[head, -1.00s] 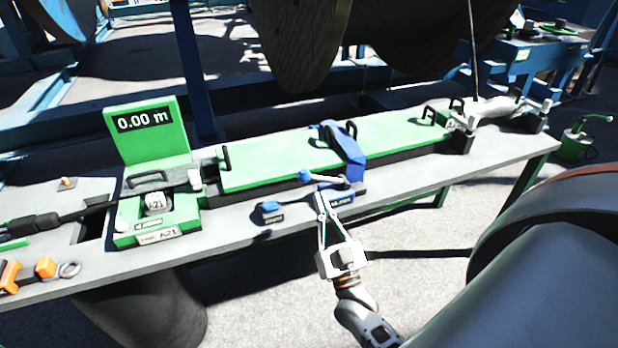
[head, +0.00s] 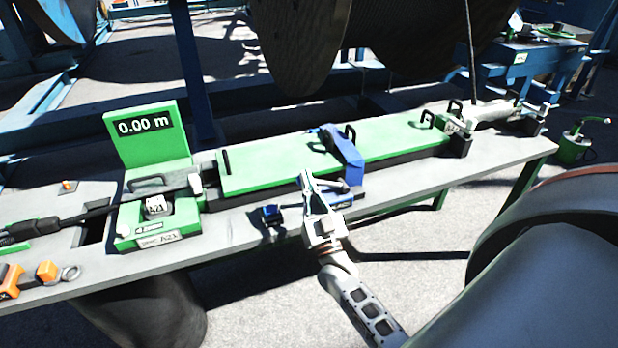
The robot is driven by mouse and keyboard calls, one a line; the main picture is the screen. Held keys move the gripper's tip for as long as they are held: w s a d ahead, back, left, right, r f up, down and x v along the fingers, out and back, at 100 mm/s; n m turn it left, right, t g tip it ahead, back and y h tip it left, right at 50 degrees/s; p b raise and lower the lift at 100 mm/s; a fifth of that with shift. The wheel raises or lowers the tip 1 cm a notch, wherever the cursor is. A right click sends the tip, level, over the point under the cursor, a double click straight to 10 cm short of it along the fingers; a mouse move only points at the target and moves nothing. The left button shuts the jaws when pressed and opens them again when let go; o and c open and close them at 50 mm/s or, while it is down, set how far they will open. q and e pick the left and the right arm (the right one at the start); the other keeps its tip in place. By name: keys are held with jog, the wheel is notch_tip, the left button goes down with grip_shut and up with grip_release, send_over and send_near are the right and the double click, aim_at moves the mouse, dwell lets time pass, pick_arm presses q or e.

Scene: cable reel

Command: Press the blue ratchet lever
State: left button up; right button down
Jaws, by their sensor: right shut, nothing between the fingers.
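The blue ratchet lever is mostly hidden behind my right gripper; a short grey bar (head: 332,184) shows to the right of the fingers. The lever's blue base (head: 343,201) sits at the bench's front edge, just right of the gripper. My right gripper (head: 306,178) is shut and empty, with its fingertips over the place of the lever's blue knob. I cannot tell whether they touch it. My left gripper is not in view.
The green meter (head: 148,136) reads 0.00 m at left.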

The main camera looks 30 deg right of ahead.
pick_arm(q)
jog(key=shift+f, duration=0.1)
pick_arm(e)
jog(key=shift+f, duration=0.15)
